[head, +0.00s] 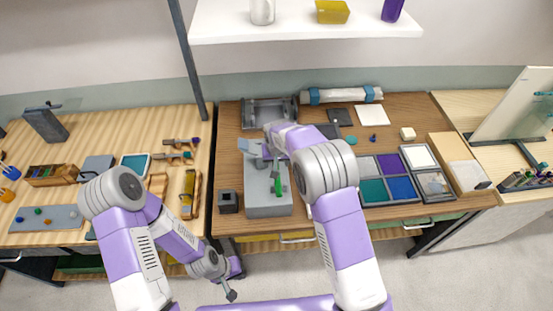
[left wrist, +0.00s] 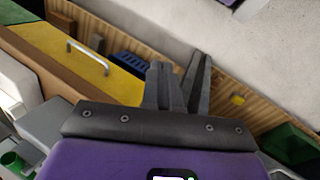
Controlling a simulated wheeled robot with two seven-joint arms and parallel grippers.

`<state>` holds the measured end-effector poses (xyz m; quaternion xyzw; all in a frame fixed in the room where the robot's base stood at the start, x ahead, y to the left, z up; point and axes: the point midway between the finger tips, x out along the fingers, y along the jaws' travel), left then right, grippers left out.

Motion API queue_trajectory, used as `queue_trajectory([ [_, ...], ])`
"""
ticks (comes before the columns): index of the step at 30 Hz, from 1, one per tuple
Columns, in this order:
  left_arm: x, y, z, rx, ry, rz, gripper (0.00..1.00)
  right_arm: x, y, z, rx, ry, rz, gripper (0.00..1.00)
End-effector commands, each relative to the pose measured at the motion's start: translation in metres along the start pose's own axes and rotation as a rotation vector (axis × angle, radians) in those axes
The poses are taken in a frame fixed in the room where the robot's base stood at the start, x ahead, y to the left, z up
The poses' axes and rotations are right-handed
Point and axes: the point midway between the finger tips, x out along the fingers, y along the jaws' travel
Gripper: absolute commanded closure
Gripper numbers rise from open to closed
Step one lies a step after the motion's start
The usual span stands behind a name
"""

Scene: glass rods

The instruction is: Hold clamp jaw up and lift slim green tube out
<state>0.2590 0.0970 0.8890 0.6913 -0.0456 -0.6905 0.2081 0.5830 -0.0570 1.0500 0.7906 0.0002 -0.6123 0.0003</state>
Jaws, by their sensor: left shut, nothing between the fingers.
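The slim green tube (head: 278,186) stands at the grey clamp block (head: 268,205) on the middle table. The clamp's jaw (head: 250,147) is at the block's back end and partly hidden by my right arm. My right gripper is at that back end, mostly hidden behind its own wrist, so its fingers cannot be made out. My left gripper (head: 231,295) hangs low in front of the table, away from the tube, pointing down. In the left wrist view its two grey fingers (left wrist: 178,88) are shut and empty.
A dark cube (head: 228,201) stands left of the block. A tray of coloured compartments (head: 390,188) lies to the right. Drawers with handles (head: 297,238) run below the table's front edge. A white shelf (head: 300,28) hangs above. Open floor lies in front.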

Motion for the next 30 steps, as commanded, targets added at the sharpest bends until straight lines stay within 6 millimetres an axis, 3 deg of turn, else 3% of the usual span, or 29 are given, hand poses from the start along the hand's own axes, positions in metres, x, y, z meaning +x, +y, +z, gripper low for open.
queue_trajectory([
  [7, -0.001, 0.002, -0.006, 0.008, 0.007, 0.0, 1.0, -0.001, 0.0, 0.0, 0.001, 0.0, 0.0, 0.36],
  [11, 0.0, 0.009, -0.035, 0.045, 0.033, 0.0, 1.0, -0.001, 0.0, 0.0, 0.001, 0.0, 0.0, 0.36],
  [16, -0.01, 0.03, -0.111, 0.142, 0.102, -0.031, 1.0, -0.001, 0.0, 0.0, 0.001, 0.0, 0.0, 0.36],
  [20, -0.034, 0.053, -0.177, 0.226, 0.173, -0.092, 1.0, -0.001, 0.0, 0.0, 0.001, 0.0, 0.0, 0.36],
  [24, -0.075, 0.082, -0.244, 0.293, 0.274, -0.181, 1.0, -0.001, 0.0, 0.0, 0.001, 0.0, 0.0, 0.36],
  [30, -0.146, 0.134, -0.32, 0.325, 0.426, -0.287, 1.0, -0.001, 0.0, 0.0, 0.001, 0.0, 0.0, 0.36],
])
